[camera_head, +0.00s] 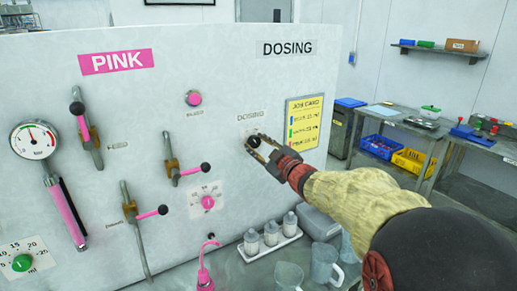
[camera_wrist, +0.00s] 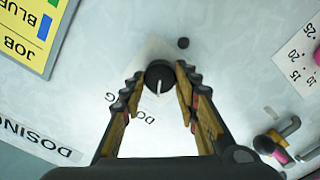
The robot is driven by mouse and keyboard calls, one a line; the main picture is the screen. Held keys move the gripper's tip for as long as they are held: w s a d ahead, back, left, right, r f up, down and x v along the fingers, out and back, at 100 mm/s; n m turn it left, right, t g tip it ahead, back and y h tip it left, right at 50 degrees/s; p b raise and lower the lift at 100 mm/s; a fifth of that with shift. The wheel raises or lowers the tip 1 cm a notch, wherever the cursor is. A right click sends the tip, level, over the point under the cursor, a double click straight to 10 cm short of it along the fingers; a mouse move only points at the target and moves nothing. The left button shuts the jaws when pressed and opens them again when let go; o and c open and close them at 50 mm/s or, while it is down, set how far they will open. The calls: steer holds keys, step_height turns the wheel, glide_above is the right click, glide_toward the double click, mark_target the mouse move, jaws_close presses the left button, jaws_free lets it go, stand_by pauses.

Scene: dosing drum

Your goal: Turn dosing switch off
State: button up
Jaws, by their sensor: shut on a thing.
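The dosing switch is a round black knob with a white pointer line, on a pale plate on the white panel. It shows in the wrist view (camera_wrist: 160,77) between my fingertips, and in the head view (camera_head: 254,141). My gripper (camera_head: 260,147) reaches it from the right, and its fingers, seen in the wrist view (camera_wrist: 160,84), stand on both sides of the knob and are shut on it. The DOSING label (camera_head: 250,116) is just above the knob. The pointer line runs along the gap between the fingers, toward the wrist side in the wrist view.
A yellow job card (camera_head: 304,122) hangs right of the switch. White bottles (camera_head: 271,233) and clear jugs (camera_head: 325,263) stand below the panel. Side tables (camera_head: 400,124) stand behind at right.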

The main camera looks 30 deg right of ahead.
stand_by(0.4)
steer(key=o, duration=1.2)
steer(key=shift+c, duration=0.2)
steer(key=s, duration=1.2)
steer(key=shift+d, duration=0.15)
steer(key=shift+d+f, duration=0.1)
